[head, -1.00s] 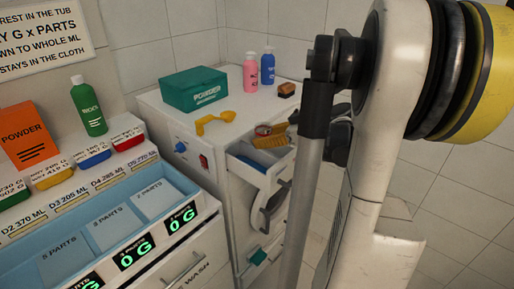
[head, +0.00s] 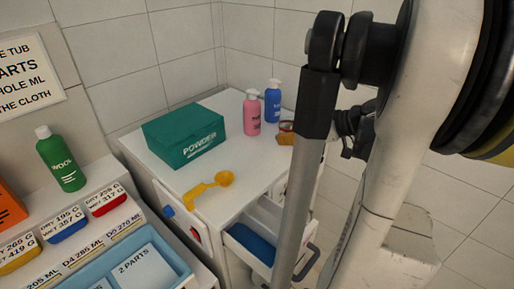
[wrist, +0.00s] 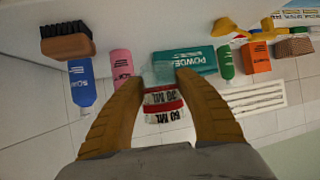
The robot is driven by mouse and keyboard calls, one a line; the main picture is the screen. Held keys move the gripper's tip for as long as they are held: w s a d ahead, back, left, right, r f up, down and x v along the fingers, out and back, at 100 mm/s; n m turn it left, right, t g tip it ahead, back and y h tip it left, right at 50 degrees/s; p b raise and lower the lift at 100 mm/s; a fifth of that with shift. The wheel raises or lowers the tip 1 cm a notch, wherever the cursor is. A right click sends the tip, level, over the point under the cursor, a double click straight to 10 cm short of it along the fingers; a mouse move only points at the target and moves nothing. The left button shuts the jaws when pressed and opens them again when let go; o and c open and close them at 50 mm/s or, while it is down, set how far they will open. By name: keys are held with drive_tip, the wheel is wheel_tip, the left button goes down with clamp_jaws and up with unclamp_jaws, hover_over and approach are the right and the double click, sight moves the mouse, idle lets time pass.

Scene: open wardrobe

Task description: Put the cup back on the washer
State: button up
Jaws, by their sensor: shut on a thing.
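My gripper (wrist: 160,88) is shut on the cup (wrist: 164,106), a small clear cup with a red band and ML markings, between its yellow fingers. I cannot tell whether the cup touches the top.
On the washer top are a green powder box (head: 186,136), a yellow scoop (head: 210,184), a pink bottle (head: 252,113) and a blue bottle (head: 272,101). A brush (wrist: 67,42) shows in the wrist view. A blue tub (head: 180,266) stands at left. The middle top is clear.

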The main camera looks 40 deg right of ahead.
drive_tip(key=b, duration=0.2)
hover_over(257, 160)
wheel_tip(257, 160, down, 6)
drive_tip(key=shift+a+r, duration=0.1)
drive_tip(key=shift+f+b, duration=0.9)
drive_tip(key=shift+f, duration=1)
drive_tip(key=shift+f, duration=0.2)
drive_tip(key=o, duration=1.2)
